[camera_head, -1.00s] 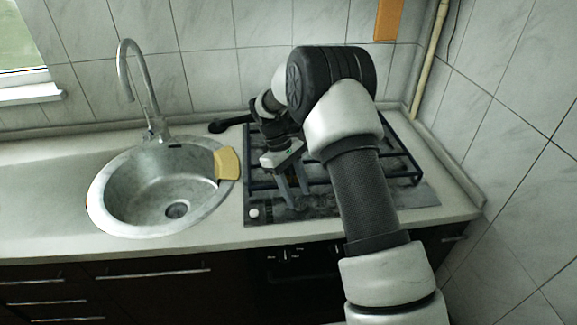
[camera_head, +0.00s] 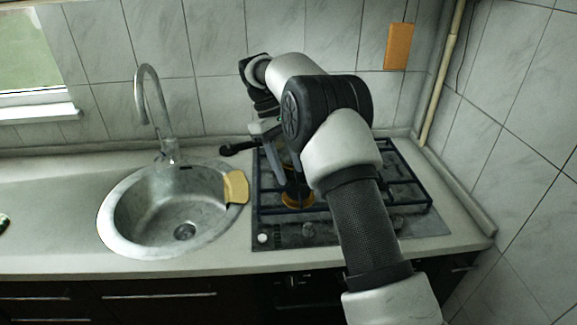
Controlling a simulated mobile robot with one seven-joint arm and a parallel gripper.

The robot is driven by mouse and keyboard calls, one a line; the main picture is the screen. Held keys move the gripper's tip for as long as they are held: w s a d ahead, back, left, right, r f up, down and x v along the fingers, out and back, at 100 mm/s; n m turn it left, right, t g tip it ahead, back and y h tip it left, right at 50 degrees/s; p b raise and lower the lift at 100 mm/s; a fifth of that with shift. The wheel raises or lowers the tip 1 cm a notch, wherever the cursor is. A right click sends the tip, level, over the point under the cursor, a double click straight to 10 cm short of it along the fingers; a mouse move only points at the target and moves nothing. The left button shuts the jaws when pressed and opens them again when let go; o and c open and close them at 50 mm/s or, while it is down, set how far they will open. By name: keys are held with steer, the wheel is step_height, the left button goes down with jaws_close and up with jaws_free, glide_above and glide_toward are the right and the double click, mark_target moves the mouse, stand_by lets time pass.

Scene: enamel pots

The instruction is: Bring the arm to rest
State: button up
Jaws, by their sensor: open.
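My arm reaches up from the lower right and bends over the hob. My gripper (camera_head: 284,160) hangs above the left part of the hob (camera_head: 420,226), fingers pointing down and apart, with nothing seen between them. The upper arm hides much of the hob's middle. An orange-yellow ring with a dark centre (camera_head: 297,198) shows on the hob just below the fingers; I cannot tell if it is a burner or a vessel. A black handle (camera_head: 238,148) sticks out at the hob's back left, and what it belongs to is hidden behind the gripper.
A round steel sink (camera_head: 140,240) with a tall tap (camera_head: 150,105) is on the left. A yellow sponge-like piece (camera_head: 236,187) lies on its right rim. Tiled walls close the back and right. The counter (camera_head: 50,205) left of the sink is mostly bare, with a small green thing (camera_head: 3,222) at the edge.

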steer(key=s+d+r+m+t+y+p, duration=0.1)
steer(key=s+d+r+m+t, duration=0.1)
steer(key=s+r, duration=0.55)
steer(key=s+d+r+m+t+y+p, duration=0.1)
steer(key=s+d+r+m+t+p, duration=0.2)
steer(key=r, duration=0.7)
steer(key=s+d+m+t, duration=0.1)
steer(key=s+m+t, duration=0.1)
steer(key=s, duration=0.8)
steer(key=s+d+m+t+y+p, duration=0.1)
steer(key=s+d+m, duration=0.1)
steer(key=s, duration=0.9)
steer(key=shift+s+r+t, duration=0.15)
steer(key=shift+t, duration=0.25)
jaws_close()
